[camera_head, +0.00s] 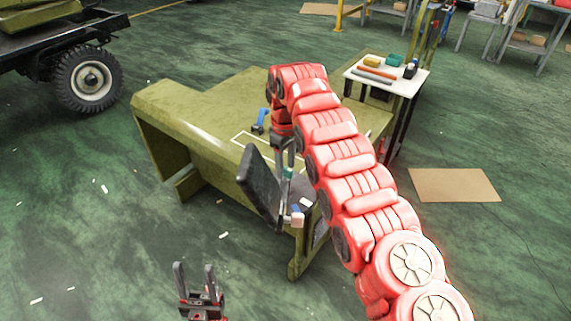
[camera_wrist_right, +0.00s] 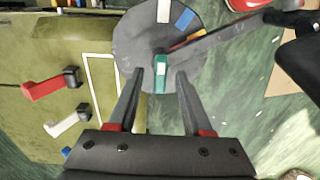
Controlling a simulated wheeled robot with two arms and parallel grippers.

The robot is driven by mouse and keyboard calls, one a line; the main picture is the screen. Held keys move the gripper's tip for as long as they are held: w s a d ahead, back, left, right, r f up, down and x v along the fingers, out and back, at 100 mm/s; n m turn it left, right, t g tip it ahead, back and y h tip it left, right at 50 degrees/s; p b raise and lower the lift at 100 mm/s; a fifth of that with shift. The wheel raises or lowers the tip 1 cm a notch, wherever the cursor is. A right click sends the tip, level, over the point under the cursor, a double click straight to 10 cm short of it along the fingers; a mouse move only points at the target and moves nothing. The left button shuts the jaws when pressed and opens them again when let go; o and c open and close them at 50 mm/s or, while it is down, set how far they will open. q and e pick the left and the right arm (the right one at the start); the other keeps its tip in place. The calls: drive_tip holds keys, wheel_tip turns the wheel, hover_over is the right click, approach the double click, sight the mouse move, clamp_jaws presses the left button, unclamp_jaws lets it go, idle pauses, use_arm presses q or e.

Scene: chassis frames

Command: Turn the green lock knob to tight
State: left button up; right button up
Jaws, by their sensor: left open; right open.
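The green lock knob (camera_wrist_right: 160,80) sits on a dark grey round plate (camera_wrist_right: 130,42) with white, blue and orange marks. In the right wrist view, my right gripper (camera_wrist_right: 160,74) is open, with one finger on each side of the knob and visible gaps beside it. Contact cannot be told. In the head view, the knob shows as a small green spot (camera_head: 289,174) at the end of my red right arm, partly hidden by the gripper. My left gripper (camera_head: 195,278) is open and empty at the lower left, away from the bench.
The plate is at the olive chassis frame (camera_head: 200,125). A dark flat panel (camera_head: 260,185) stands beside the knob. Red (camera_wrist_right: 42,89) and white (camera_wrist_right: 62,125) handles are to the left in the wrist view. A small table (camera_head: 415,76) with tools stands behind right.

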sight(285, 168)
drive_tip(key=shift+r, duration=0.5)
wheel_tip(285, 168, up, 16)
drive_tip(key=p, duration=1.5)
drive_tip(key=shift+r, duration=0.15)
